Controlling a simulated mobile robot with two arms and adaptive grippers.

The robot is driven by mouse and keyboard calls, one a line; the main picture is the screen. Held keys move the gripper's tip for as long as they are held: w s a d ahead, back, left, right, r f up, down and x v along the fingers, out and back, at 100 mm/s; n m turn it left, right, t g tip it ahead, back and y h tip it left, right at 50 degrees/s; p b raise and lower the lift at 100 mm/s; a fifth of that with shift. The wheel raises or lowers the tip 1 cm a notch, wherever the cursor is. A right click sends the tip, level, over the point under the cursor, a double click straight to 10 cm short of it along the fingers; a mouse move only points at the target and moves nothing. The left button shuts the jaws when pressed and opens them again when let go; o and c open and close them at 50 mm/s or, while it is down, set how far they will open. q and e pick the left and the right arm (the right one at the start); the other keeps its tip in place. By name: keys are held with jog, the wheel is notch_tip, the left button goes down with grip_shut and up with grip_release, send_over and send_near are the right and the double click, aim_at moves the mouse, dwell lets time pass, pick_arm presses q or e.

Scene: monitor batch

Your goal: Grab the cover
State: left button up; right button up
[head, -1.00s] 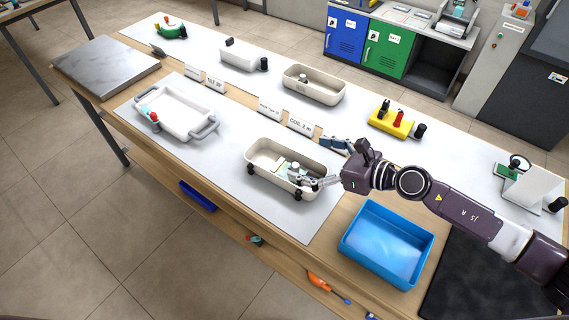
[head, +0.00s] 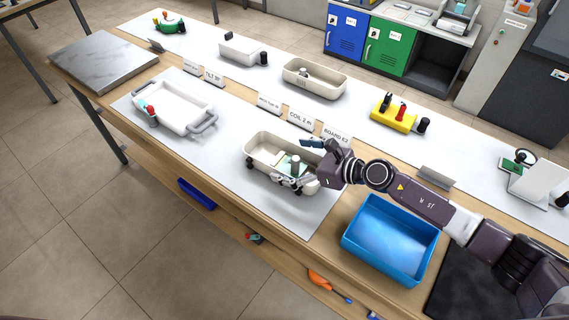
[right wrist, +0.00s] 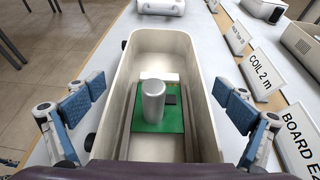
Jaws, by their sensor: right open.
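My right gripper (head: 300,163) is open above the near end of a beige open housing (head: 262,144) on the front mat. In the right wrist view, its blue-padded fingers (right wrist: 158,104) stand apart, one on each side of the housing (right wrist: 207,85), with visible gaps. Inside the housing lies a green board (right wrist: 143,122) with a grey upright cylinder (right wrist: 153,101). No part is marked as the cover. A similar beige shell (head: 314,90) and a white closed box (head: 240,51) stand on the back mat. My left gripper is not in view.
A blue bin (head: 390,240) stands right of the housing, below my right arm. Label cards, including COIL 2 m (head: 300,117) and BOARD (head: 335,134), stand behind the housing. A white handled tray (head: 174,108) is at left. A yellow block (head: 392,121) is behind.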

jog(key=shift+w+a, duration=0.1)
jog(key=shift+a, duration=0.05)
jog(key=c, duration=1.5)
jog(key=shift+o, duration=0.2)
jog(key=shift+r, duration=0.1)
